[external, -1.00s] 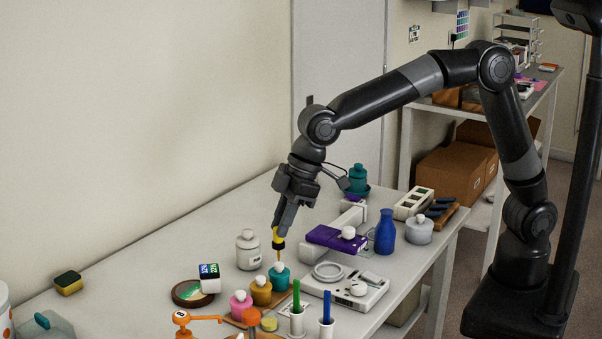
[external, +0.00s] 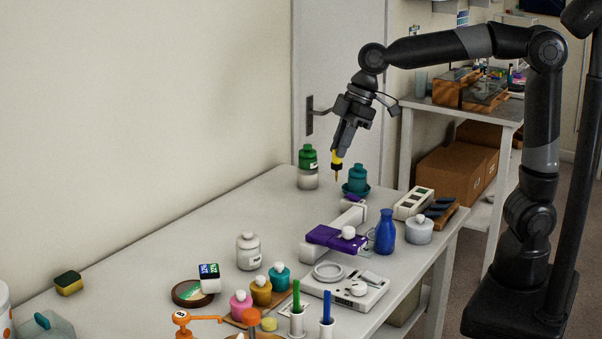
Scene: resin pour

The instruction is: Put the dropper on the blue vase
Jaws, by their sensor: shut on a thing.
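My gripper (external: 340,152) is shut on the dropper (external: 337,164), which has a yellow and black top and a thin amber tip pointing down. It is held in the air above the back part of the table, near the teal bottle (external: 357,178) in its dish. The blue vase (external: 385,232) stands upright near the table's right edge, to the right of and lower in the picture than the dropper. The dropper and the vase are apart. The vase's top is clear.
A scale (external: 345,290) is in front. A green-capped bottle (external: 308,168) stands left of the dropper. Small bottles (external: 261,291) stand at front left.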

